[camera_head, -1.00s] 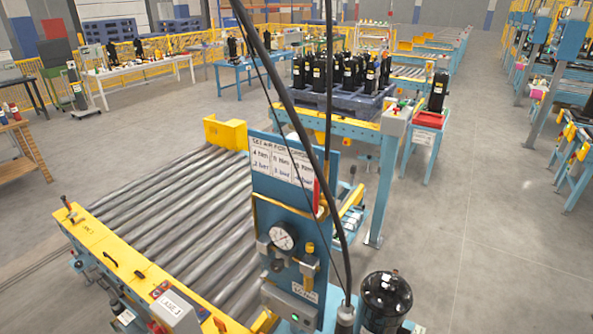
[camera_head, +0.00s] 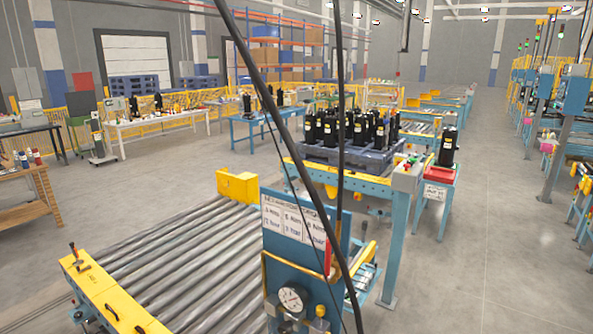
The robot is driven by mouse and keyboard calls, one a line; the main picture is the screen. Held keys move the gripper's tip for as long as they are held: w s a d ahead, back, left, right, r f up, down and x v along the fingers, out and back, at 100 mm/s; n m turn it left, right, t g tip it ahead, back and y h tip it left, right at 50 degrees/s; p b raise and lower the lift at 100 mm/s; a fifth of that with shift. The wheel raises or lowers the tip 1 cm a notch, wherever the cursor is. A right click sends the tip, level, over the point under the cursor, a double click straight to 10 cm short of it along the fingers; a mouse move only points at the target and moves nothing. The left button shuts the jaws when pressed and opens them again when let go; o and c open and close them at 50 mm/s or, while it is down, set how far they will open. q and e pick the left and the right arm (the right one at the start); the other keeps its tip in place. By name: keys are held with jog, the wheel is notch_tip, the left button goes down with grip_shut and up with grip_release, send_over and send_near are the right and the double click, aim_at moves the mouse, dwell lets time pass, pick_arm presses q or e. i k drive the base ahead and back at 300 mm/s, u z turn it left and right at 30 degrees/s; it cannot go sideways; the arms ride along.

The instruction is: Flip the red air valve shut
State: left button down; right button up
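A blue panel (camera_head: 285,262) with a white label sheet stands in the lower middle of the head view. A narrow red part (camera_head: 327,258) shows at its right edge; it may be the red air valve's lever, but I cannot tell its position. A round pressure gauge (camera_head: 292,299) and a yellow-topped fitting (camera_head: 320,312) sit low on the panel, cut by the bottom edge. Black hoses cross in front of the panel. Neither of my grippers is in view.
A roller conveyor (camera_head: 195,262) with a yellow end plate (camera_head: 112,299) lies to the left of the panel. Behind it, a blue pallet (camera_head: 345,155) carries several black compressors. Open grey floor (camera_head: 470,265) lies to the right.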

aim_at(330, 272)
jog(key=z, duration=1.05)
jog(key=k, duration=1.25)
jog(key=u, duration=1.05)
